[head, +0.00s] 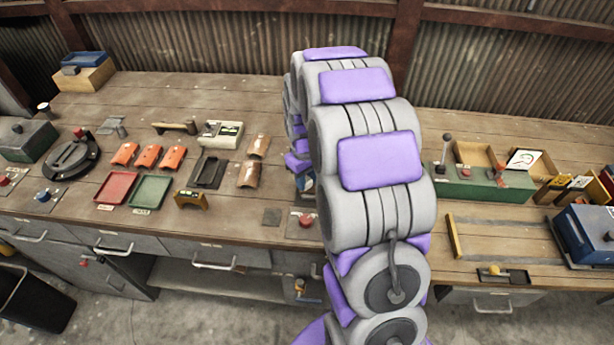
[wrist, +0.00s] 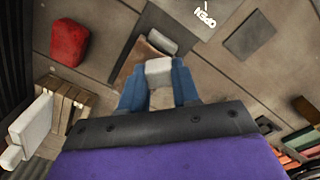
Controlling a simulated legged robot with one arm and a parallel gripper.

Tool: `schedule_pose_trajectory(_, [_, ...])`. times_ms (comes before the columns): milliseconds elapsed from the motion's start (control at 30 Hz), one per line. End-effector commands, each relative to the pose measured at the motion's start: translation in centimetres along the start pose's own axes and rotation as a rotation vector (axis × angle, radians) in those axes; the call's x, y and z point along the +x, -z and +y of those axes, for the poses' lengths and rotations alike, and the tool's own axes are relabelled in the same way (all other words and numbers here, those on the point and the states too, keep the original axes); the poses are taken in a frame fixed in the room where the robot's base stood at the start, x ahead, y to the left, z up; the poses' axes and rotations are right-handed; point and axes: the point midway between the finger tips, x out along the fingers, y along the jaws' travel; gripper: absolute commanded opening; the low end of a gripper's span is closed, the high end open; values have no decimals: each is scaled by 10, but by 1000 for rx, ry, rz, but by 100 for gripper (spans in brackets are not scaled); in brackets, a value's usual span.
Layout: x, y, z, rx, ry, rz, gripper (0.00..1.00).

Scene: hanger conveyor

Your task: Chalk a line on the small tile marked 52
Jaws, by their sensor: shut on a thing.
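My gripper (wrist: 158,88) has blue fingers shut on a pale block-like piece, probably the chalk (wrist: 159,70). It points at the bench top in the wrist view. A brown piece (wrist: 134,64) lies just beyond the fingertips, partly hidden by them. In the head view my arm hides most of the gripper.
The wooden bench (head: 225,105) holds orange curved tiles (head: 148,156), a red tray (head: 116,188), a green tray (head: 150,192) and a black clamp-like device (head: 72,156). A green box with levers (head: 482,184) stands right. A red object (wrist: 69,45) lies left in the wrist view.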

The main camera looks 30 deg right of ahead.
Motion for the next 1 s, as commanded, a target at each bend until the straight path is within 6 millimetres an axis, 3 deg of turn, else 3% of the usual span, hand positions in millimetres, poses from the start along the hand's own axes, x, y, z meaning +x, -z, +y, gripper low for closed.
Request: schedule_pose_trajectory(1000, [5, 0, 2, 2, 2, 0, 0])
